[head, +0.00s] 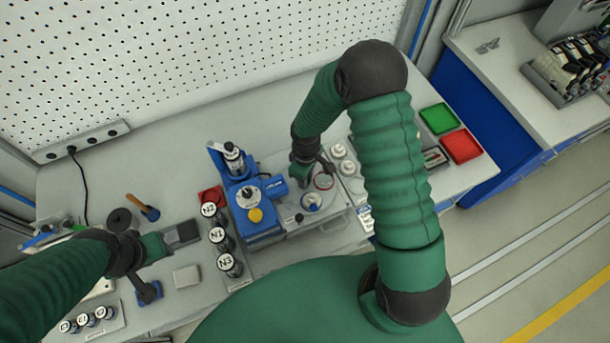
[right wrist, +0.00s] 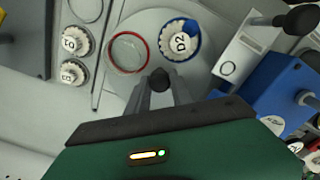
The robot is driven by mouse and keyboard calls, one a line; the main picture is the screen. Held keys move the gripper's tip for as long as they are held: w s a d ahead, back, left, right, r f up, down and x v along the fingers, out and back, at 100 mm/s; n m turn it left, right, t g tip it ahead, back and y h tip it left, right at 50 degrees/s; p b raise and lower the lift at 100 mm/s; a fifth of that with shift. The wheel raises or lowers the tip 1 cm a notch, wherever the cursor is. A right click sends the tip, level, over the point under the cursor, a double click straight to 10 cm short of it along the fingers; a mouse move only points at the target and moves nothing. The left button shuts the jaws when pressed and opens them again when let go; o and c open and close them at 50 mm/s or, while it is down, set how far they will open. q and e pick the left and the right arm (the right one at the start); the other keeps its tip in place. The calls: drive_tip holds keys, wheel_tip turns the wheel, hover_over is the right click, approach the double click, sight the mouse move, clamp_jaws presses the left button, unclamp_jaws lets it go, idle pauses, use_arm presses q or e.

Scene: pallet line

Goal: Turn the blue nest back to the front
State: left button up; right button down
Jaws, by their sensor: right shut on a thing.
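The blue nest (head: 311,202) is a blue ring on a round grey turntable (right wrist: 185,80), holding a white-topped part marked D2. It also shows in the right wrist view (right wrist: 196,38), beside the red nest (right wrist: 127,53), which looks empty. In the head view the blue nest is nearer me and the red nest (head: 324,181) is farther back and to the right. My right gripper (right wrist: 160,82) is shut on the turntable's small black knob (right wrist: 159,76), between the nests. My left gripper (head: 182,235) is over the table at the left; its jaw gap is unclear.
A blue press (head: 255,215) stands just left of the turntable. Several dark round parts marked N1, N2 and N3 (head: 222,238) stand left of it. White-topped parts (head: 340,158) sit behind, right of the turntable. Green (head: 437,118) and red (head: 461,146) trays are at the right.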

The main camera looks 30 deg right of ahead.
drive_tip(key=shift+w+d+r+n, duration=0.1)
drive_tip(key=shift+w+r+n, duration=0.1)
drive_tip(key=shift+n, duration=0.7)
drive_tip(key=c, duration=1.5)
unclamp_jaws()
drive_tip(key=o, duration=0.4)
drive_tip(key=shift+s, duration=0.15)
drive_tip(key=shift+c, duration=0.2)
drive_tip(key=shift+f, duration=0.1)
drive_tip(key=shift+r, duration=0.2)
wheel_tip(320, 180, up, 16)
drive_tip(key=b, duration=0.1)
drive_tip(key=shift+r+b, duration=0.15)
drive_tip(key=shift+b, duration=0.15)
